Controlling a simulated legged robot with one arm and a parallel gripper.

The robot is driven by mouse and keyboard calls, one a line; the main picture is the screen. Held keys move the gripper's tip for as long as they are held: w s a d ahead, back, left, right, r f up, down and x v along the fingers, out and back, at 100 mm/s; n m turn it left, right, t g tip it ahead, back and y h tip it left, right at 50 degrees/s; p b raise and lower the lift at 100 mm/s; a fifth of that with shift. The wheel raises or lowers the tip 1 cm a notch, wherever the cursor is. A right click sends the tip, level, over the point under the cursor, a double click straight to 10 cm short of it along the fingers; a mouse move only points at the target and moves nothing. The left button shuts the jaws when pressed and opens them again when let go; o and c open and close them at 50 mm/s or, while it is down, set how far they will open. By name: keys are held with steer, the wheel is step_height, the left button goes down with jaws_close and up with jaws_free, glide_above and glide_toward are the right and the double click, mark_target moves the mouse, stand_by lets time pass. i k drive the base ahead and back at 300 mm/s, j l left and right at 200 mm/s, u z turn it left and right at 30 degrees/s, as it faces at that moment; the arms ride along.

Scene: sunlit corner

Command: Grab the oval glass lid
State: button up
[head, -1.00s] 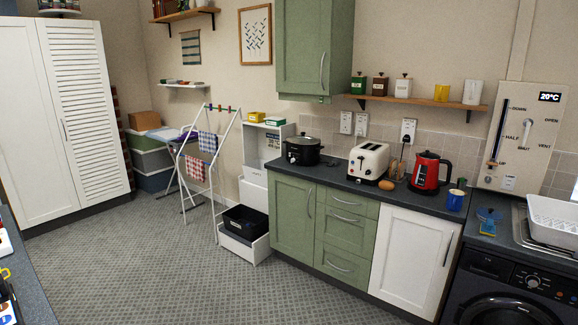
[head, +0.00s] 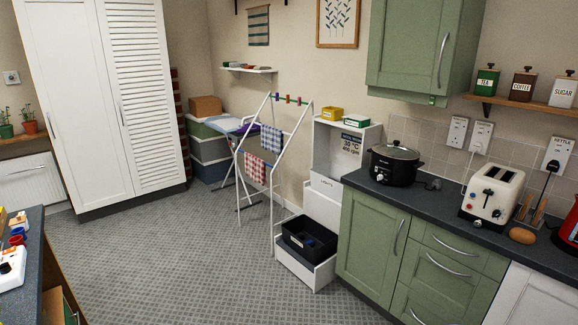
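The oval glass lid (head: 396,149) sits on top of the black slow cooker (head: 393,168). The cooker stands at the left end of the dark worktop, above the green cupboard, on the right side of the head view. The lid has a dark knob at its middle and looks seated on the cooker's rim. My gripper does not show in the head view.
A cream toaster (head: 491,194) stands right of the cooker, with part of a red kettle (head: 570,226) beyond. White stacked bins (head: 324,200) and a drying rack (head: 272,170) stand left of the green cupboard (head: 367,235). Grey floor (head: 190,255) is clear in the middle.

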mark_target(394, 149)
steer(key=i+j+z, duration=0.1)
steer(key=i+z, duration=0.15)
steer(key=i, duration=0.25)
steer(key=i+j+z, duration=0.25)
steer(key=i, duration=0.3)
steer(key=i+j+z, duration=0.25)
steer(key=i, duration=0.25)
steer(key=i+j+z, duration=0.25)
steer(key=i, duration=0.2)
